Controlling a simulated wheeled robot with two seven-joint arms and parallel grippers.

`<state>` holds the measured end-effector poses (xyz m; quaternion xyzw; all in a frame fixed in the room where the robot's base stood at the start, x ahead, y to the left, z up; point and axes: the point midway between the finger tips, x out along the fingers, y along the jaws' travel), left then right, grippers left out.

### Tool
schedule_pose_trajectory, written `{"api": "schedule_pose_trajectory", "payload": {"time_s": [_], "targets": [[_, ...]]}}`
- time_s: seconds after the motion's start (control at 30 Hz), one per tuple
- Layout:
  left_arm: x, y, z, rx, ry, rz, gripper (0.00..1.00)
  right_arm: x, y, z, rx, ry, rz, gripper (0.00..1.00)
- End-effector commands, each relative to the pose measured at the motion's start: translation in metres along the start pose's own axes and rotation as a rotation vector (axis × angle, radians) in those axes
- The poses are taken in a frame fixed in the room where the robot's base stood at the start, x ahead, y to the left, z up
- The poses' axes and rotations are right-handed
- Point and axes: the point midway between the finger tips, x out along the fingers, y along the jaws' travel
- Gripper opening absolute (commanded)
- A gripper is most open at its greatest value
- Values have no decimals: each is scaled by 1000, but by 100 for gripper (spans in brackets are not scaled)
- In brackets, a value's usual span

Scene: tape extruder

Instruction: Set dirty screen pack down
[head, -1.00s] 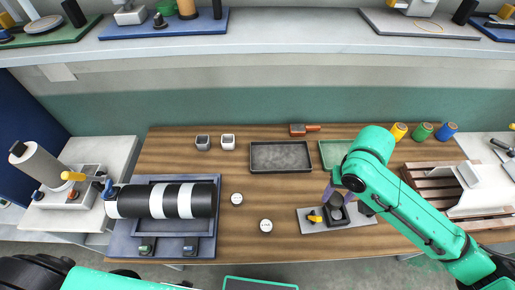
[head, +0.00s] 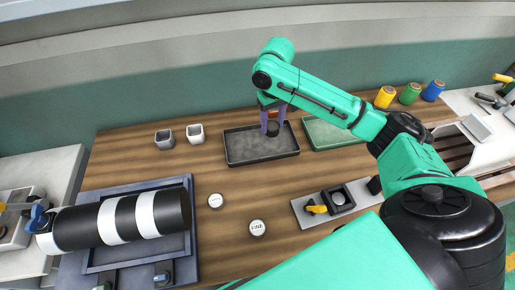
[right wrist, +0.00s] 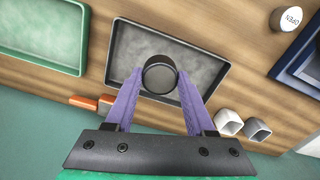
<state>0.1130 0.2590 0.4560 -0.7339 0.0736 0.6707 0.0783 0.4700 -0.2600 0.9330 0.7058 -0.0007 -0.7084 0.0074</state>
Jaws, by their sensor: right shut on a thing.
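My right gripper (head: 272,119) is over the dark grey tray (head: 234,154). Its two purple fingers are shut on a dark round screen pack (head: 272,129), one finger on each side. In the right wrist view the pack (right wrist: 159,76) shows as a short dark cylinder with a grey top face, between the fingertips and against the floor of the tray (right wrist: 213,72). I cannot tell whether its underside touches the tray floor. Nothing else shows in the tray. My left gripper is not in view.
A green tray (head: 330,133) stands right of the dark tray. Two small square cups (head: 195,134) stand to its left. The orange-handled tool (right wrist: 84,101) lies beside the tray. A plate with a yellow handle (head: 316,209) and black block (head: 347,205) sits nearer.

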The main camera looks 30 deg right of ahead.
Motion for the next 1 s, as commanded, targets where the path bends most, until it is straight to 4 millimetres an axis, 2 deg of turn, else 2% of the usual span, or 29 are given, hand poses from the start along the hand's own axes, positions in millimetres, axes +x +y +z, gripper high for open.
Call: {"api": "schedule_pose_trajectory", "payload": {"time_s": [0.03, 0.13, 0.5, 0.6, 0.87, 0.9, 0.93, 1.0], "targets": [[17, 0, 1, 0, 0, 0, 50, 13, 6, -6, 3, 4, -5, 0], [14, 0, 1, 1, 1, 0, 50, 25, 9, -8, 1, 0, -11, 0], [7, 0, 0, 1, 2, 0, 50, 97, 8, -7, 1, 2, -9, 0], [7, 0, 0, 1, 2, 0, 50, 105, 7, -8, 0, 4, -10, 0], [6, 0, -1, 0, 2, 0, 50, 107, 7, -8, 0, 3, -9, 0], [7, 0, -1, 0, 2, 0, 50, 107, 8, -8, 0, 4, -9, 70], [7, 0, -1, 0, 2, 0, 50, 107, 8, -8, 0, 4, -9, 81], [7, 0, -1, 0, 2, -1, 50, 107, 8, -8, 0, 4, -9, 84]]}}
